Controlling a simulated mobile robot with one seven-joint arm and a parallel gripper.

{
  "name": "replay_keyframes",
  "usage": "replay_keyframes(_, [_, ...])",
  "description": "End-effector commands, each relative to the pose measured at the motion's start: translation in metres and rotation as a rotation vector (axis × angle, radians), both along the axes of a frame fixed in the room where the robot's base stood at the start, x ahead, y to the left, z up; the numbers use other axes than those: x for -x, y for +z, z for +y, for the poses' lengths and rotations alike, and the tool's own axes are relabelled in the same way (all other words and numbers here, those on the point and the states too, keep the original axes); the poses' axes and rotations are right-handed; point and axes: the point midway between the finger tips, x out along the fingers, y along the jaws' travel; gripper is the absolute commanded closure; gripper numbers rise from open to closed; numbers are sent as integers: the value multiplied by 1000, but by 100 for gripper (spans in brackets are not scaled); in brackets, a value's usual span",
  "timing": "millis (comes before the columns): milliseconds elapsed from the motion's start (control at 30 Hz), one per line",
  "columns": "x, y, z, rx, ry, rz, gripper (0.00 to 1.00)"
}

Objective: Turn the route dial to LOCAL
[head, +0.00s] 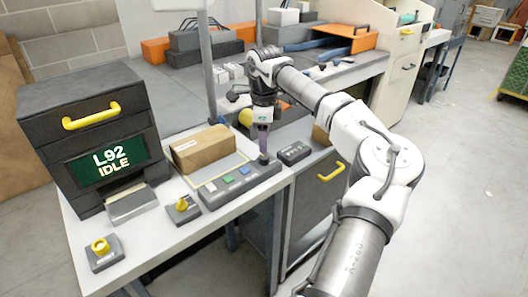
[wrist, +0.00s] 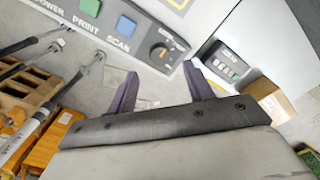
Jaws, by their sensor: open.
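A grey control panel (head: 238,182) lies along the bench edge, with POWER, PRINT and SCAN buttons in the wrist view. A round black dial (wrist: 160,54) with an orange mark sits at its right end, beside SCAN; I take it for the route dial. Small lettering beside it is too small to read. My gripper (head: 263,150) points down just above that end of the panel and largely hides the dial in the head view. In the wrist view my gripper (wrist: 160,70) is open, the dial just beyond and between its fingertips. I cannot tell whether they touch it.
A small keypad box (head: 293,153) stands right of the panel. A cardboard box (head: 203,149) lies behind it. Two yellow-knobbed boxes, one in front (head: 103,251) and one nearer the panel (head: 183,209), stand left. A dark printer (head: 92,130) reads L92 IDLE.

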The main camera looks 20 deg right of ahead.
Motion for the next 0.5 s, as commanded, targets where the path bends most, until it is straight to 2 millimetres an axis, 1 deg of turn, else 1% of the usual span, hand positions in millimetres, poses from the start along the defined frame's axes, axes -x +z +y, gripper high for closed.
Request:
replay_keyframes(33, [-1, 12, 0, 4, -2, -4, 48])
replay_keyframes(200, [-1, 49, 0, 3, -1, -2, 48])
replay_keyframes(333, [-1, 68, 0, 1, -1, -1, 48])
replay_keyframes(500, [0, 80, 0, 1, 1, 0, 48])
